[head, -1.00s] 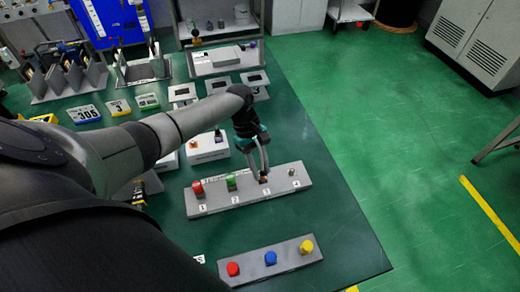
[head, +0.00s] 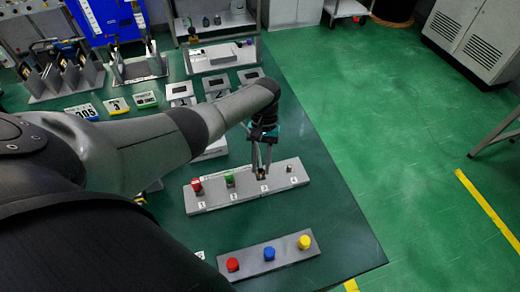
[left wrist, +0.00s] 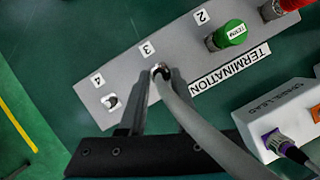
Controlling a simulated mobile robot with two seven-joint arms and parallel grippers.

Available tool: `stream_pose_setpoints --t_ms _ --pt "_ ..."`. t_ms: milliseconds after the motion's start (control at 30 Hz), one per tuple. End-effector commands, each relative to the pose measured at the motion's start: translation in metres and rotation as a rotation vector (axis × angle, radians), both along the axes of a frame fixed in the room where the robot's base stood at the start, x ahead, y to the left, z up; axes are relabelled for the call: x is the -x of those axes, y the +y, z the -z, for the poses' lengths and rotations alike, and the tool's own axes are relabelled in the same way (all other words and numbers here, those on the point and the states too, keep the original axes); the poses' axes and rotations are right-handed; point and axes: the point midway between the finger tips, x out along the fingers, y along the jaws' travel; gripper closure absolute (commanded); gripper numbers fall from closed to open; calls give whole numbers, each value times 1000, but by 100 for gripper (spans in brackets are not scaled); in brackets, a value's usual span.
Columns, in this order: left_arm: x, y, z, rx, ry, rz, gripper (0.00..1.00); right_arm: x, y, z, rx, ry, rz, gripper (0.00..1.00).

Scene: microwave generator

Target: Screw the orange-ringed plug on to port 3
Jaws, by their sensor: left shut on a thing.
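The grey termination panel (head: 246,194) lies on the dark green mat, with ports numbered 1 to 4. My left gripper (head: 262,174) points down at port 3, fingers shut on a small, mostly hidden plug. In the left wrist view the fingertips (left wrist: 158,74) close around this small dark metallic piece (left wrist: 163,70) beside label 3. Its orange ring does not show clearly, and I cannot tell how far it sits on the port. Port 4 (head: 290,168) is bare metal. A green cap (head: 229,181) is on port 2 and a red cap (head: 197,186) on port 1.
A second grey strip (head: 250,261) with red, blue and yellow caps lies nearer. A white box with a purple-ringed connector (left wrist: 268,138) and cable stands beside the panel in the wrist view. My left arm covers much of the left side. Mat right of the panel is clear.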

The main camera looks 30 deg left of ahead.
Motion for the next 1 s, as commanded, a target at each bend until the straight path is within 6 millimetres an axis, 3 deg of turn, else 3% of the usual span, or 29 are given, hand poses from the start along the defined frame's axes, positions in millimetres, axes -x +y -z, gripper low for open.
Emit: stream_pose_setpoints --t_ms 467,1000 --pt "-1 -5 -2 1 1 456 100 0 -1 -9 1 1 0 39" --pt "1 -11 -3 2 1 971 100 0 -1 -37 1 0 0 39"
